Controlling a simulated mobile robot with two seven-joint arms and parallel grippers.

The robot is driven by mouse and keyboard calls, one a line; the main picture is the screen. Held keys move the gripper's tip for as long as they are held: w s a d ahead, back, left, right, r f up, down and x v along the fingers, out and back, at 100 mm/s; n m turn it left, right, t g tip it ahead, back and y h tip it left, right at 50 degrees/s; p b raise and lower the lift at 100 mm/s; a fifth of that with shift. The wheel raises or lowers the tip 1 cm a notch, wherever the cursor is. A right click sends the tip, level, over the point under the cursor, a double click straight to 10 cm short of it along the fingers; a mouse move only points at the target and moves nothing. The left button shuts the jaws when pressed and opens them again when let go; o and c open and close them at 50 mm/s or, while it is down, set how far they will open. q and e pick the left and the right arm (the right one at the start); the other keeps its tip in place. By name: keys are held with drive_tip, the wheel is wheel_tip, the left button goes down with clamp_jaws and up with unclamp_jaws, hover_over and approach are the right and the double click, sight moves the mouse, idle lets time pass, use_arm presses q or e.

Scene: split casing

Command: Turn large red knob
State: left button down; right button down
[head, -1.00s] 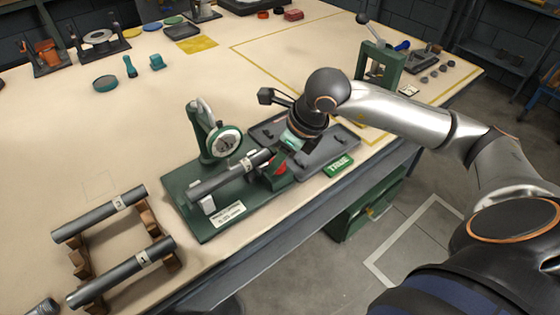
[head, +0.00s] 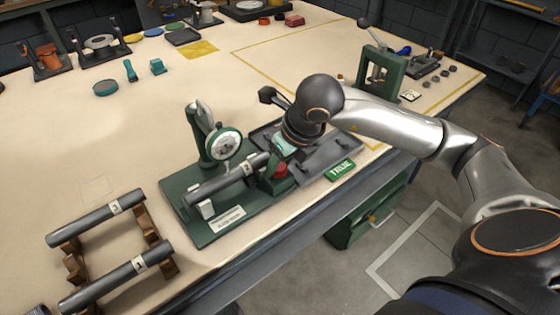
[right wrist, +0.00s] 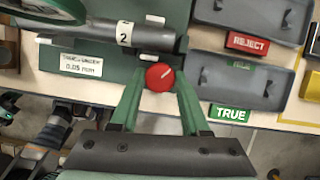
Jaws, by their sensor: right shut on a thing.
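The large red knob (head: 281,171) sits at the right end of the green gauge stand (head: 205,226), beside the end of a grey shaft. In the right wrist view the round red knob (right wrist: 160,77) carries a white line tilted up to the right. My right gripper (right wrist: 159,86) is shut on it, one green finger on each side. In the head view my right gripper (head: 280,160) reaches down to the knob, its fingers partly hidden by the wrist. The shaft labelled 2 (right wrist: 110,36) lies in the stand under the dial gauge (head: 224,145).
Grey trays (head: 325,160) with TRUE (head: 340,170) and REJECT (right wrist: 247,43) signs lie right of the stand. Two more shafts (head: 98,218) rest on a wooden rack at the left. The table behind the gauge is largely clear.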

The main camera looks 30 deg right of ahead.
drive_tip(key=c, duration=0.7)
unclamp_jaws()
use_arm(q)
drive_tip(key=shift+f, duration=0.1)
drive_tip(key=shift+s, duration=0.1)
drive_tip(key=shift+s+a+r+p, duration=0.3)
drive_tip(key=shift+a+p, duration=0.15)
drive_tip(key=shift+p, duration=0.3)
use_arm(e)
drive_tip(key=shift+v, duration=6.3)
use_arm(q)
drive_tip(key=shift+w, duration=0.1)
use_arm(e)
drive_tip(key=shift+a, duration=0.1)
drive_tip(key=shift+f, duration=0.1)
